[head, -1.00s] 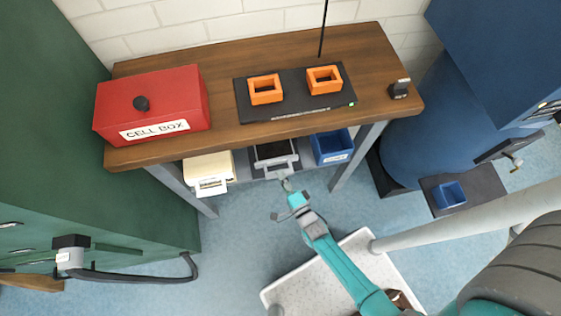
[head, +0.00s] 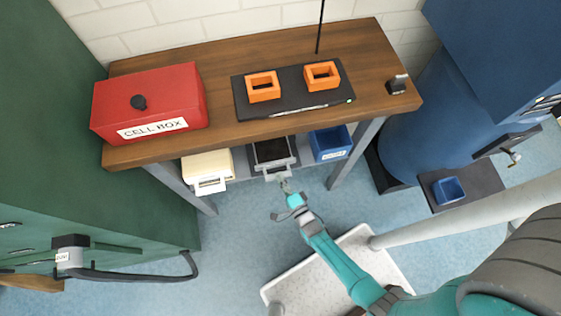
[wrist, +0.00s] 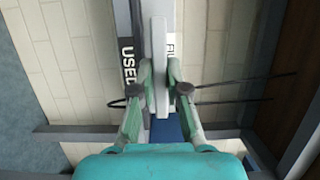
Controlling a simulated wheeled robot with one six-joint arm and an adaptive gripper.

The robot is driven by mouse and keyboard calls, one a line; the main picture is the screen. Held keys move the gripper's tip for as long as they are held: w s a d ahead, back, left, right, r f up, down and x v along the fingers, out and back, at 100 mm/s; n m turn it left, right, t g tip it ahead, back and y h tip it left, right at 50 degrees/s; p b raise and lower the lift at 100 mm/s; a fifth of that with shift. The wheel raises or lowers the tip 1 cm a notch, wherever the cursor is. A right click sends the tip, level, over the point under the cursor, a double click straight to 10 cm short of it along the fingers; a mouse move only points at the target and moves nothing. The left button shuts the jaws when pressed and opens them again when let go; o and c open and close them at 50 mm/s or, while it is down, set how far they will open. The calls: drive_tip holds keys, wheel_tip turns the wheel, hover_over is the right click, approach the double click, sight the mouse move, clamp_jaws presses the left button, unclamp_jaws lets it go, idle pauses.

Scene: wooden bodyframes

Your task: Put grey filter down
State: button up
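The grey filter (head: 277,172) is a box with a dark inside and a light grey handle at its front. It is on the low shelf under the wooden table, between a cream box and a blue box. My gripper (head: 285,184) is at its front handle. In the wrist view my gripper (wrist: 161,82) has its two fingers close against both sides of a light grey bar (wrist: 160,60), which seems to be the filter's handle. Part of a "USED FIL" label shows behind it. The underside of the filter is hidden.
The cream box (head: 208,172) and blue box (head: 330,145) stand close on either side on the shelf. The wooden tabletop (head: 220,60) above carries a red cell box (head: 150,100) and two orange frames on a black plate. Table legs flank the shelf.

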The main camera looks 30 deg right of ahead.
drive_tip(key=o, duration=0.4)
drive_tip(key=s, duration=1.2)
drive_tip(key=shift+a, duration=0.1)
drive_tip(key=shift+r, duration=0.1)
drive_tip(key=s+r+n+g, duration=0.1)
drive_tip(key=s+r+n, duration=0.4)
drive_tip(key=r, duration=0.6)
drive_tip(key=s+r+n+g, duration=0.1)
drive_tip(key=s+r+n, duration=0.4)
drive_tip(key=r, duration=0.7)
drive_tip(key=s+r+n+g, duration=0.1)
drive_tip(key=s+r+n, duration=0.4)
drive_tip(key=r+n, duration=0.3)
drive_tip(key=shift+s+r, duration=0.15)
drive_tip(key=shift+r, duration=1)
drive_tip(key=shift+s+r, duration=0.1)
drive_tip(key=shift+r, duration=1)
